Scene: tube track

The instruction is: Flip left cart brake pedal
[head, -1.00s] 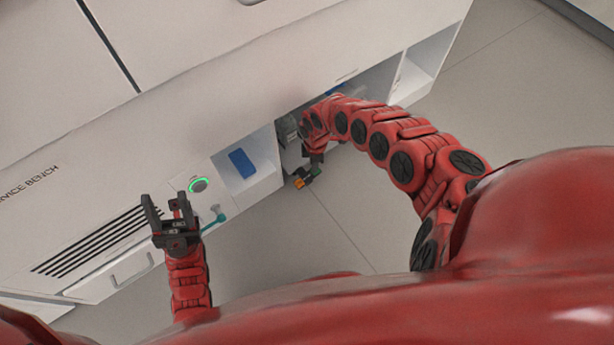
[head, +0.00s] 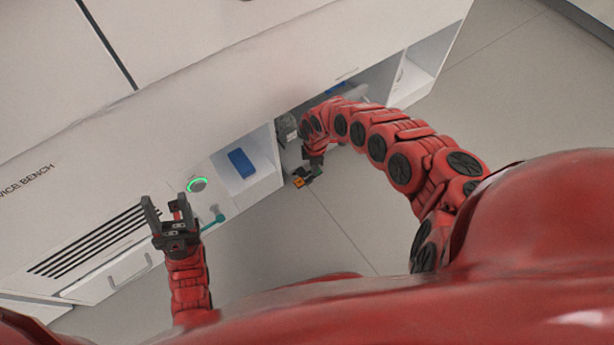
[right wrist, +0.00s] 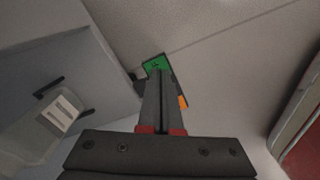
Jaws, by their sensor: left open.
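A small pedal with an orange end (head: 299,183) and a dark part juts out low at the bench's open bay in the head view. In the right wrist view the pedal shows a green face (right wrist: 157,64) and an orange side (right wrist: 183,102). My right gripper (right wrist: 160,82) has its two grey fingers together, with their tips at the pedal's green part. I cannot tell whether they touch it. The fingers hide part of the pedal. My left gripper (head: 168,208) is open and empty, in front of the bench's vent slots.
The white service bench (head: 120,165) runs across the view. It has a green-ringed button (head: 197,185), a blue item (head: 241,162) in a recess and a teal-ended lever (head: 218,218). A clear container with a label (right wrist: 57,113) sits left in the wrist view. Floor is open in front.

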